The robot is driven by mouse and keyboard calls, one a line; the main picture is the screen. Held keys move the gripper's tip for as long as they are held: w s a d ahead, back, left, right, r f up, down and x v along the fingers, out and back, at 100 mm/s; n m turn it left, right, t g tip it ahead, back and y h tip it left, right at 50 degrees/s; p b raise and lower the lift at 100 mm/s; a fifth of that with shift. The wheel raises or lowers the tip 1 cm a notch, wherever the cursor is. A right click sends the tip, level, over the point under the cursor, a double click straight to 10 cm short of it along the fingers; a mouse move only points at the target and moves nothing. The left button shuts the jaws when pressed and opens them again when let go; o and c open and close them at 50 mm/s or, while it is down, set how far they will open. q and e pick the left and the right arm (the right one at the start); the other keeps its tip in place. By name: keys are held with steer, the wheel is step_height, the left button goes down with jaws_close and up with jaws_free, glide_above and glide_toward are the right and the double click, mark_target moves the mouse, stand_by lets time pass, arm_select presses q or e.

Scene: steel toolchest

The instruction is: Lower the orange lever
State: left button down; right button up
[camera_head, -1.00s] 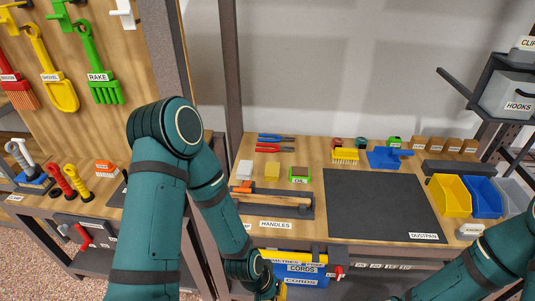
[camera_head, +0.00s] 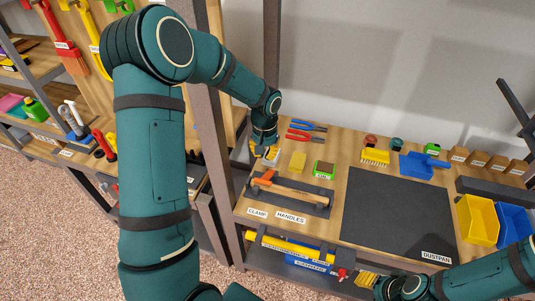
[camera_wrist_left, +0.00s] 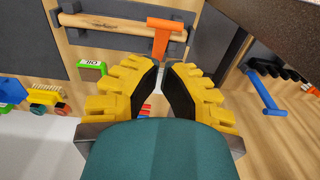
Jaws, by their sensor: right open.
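An orange T-shaped piece (camera_head: 265,181) sits on a wooden handle in a dark holder (camera_head: 318,211) at the left of the workbench. It shows near the top middle of the left wrist view (camera_wrist_left: 165,36). I cannot tell whether this is the lever. My left gripper (camera_head: 267,154) is over the back left of the bench, behind the orange piece and apart from it. In the left wrist view its yellow fingers (camera_wrist_left: 162,72) have a narrow gap at the tips with nothing visibly held. My right gripper (camera_head: 365,280) is open, low at the bench front, partly cut off.
A dark mat (camera_head: 398,214) fills the bench middle. Yellow (camera_head: 477,219) and blue bins stand at the right. A steel post (camera_head: 272,60) rises at the back left.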

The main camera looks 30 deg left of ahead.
mark_target(265, 180)
arm_select(q)
step_height(265, 180, down, 12)
steer(key=shift+w+r+b, duration=0.15)
steer(key=shift+r+b, duration=0.05)
steer(key=shift+b, duration=0.2)
arm_select(e)
steer(key=shift+f, duration=0.5)
arm_select(q)
steer(key=shift+s+d+f+t+b, duration=0.15)
steer(key=shift+s+f+t+b, duration=0.35)
steer(key=shift+b, duration=1.15)
steer(key=shift+s+d+f+b, duration=0.1)
steer(key=shift+s+f+b, duration=0.3)
steer(key=shift+f+b, duration=0.8)
steer(key=shift+s+d+f+b, duration=0.15)
steer(key=shift+s+f+b, duration=0.5)
steer(key=shift+b, duration=0.9)
steer(key=shift+s+d+f+b, duration=0.1)
steer(key=shift+s+f+b, duration=0.1)
steer(key=shift+f+b, duration=1.05)
arm_select(e)
step_height(265, 180, down, 11)
steer(key=s, duration=0.2)
steer(key=shift+s+f, duration=0.2)
steer(key=shift+s, duration=0.2)
arm_select(q)
steer(key=shift+r, duration=0.1)
